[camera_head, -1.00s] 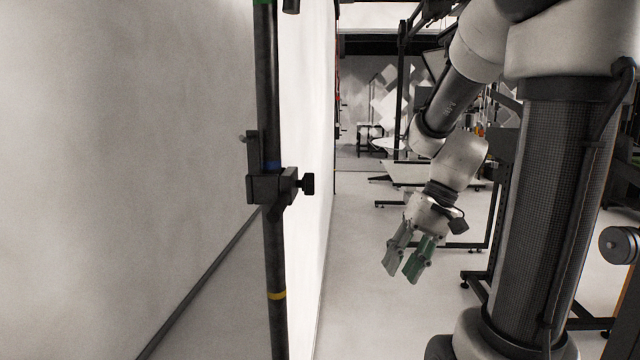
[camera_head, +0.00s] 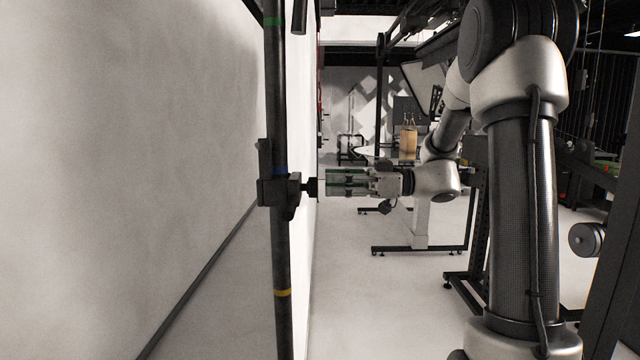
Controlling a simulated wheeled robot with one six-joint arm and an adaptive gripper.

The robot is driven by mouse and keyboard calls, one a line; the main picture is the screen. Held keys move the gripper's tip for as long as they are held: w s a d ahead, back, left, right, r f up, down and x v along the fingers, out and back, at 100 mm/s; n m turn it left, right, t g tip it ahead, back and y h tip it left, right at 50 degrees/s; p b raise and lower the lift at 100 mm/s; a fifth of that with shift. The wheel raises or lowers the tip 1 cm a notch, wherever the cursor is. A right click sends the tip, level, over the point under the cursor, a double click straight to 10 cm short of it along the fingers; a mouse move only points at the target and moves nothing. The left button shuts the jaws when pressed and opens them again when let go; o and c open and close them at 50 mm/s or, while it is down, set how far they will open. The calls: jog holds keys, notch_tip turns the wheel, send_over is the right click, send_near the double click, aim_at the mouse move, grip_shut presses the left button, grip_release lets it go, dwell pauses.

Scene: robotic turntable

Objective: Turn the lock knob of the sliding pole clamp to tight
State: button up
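The sliding pole clamp (camera_head: 268,191) is a dark block around an upright dark pole (camera_head: 279,240), beside a blue band on the pole. Its black lock knob (camera_head: 311,187) sticks out to the right. My gripper (camera_head: 328,183) is level with the knob and points left at it, its greenish fingers one above the other. The fingertips are at the knob's right end. A gap shows between the fingers. I cannot tell whether they touch the knob.
The pole has a green band above and a yellow band (camera_head: 283,293) below the clamp. A pale wall (camera_head: 180,120) stands close on the left. The pale floor below my gripper is clear.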

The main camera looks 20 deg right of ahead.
aim_at(310, 187)
jog(key=x, duration=0.4)
jog(key=c, duration=0.7)
